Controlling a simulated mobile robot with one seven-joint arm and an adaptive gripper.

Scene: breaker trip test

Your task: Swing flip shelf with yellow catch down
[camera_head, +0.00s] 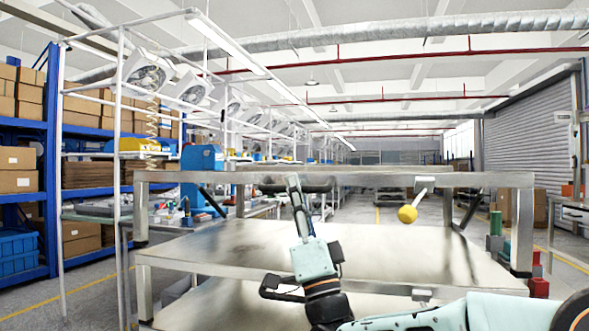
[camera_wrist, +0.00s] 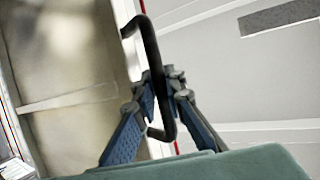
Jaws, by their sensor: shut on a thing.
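The flip shelf (camera_head: 365,180) with the yellow catch is the upper metal board, seen almost edge-on and about level. Its yellow ball-ended catch (camera_head: 408,214) hangs from a short lever at the right of its front edge. A dark handle (camera_head: 318,185) sits left of the middle of that edge. My gripper (camera_head: 294,183) reaches up to this handle. In the wrist view, my gripper (camera_wrist: 163,84) is shut on the black bar handle (camera_wrist: 152,45), its fingers on both sides of the bar. The metal board (camera_wrist: 65,60) fills the left there. The yellow catch is not in the wrist view.
A lower metal shelf (camera_head: 220,250) lies below, with its own black handle (camera_head: 268,292) and lever (camera_head: 422,295) close to my arm. Dark struts (camera_head: 468,210) show under the upper board. Red and green items (camera_head: 495,225) stand at the right post. Blue racks with boxes (camera_head: 20,180) stand left.

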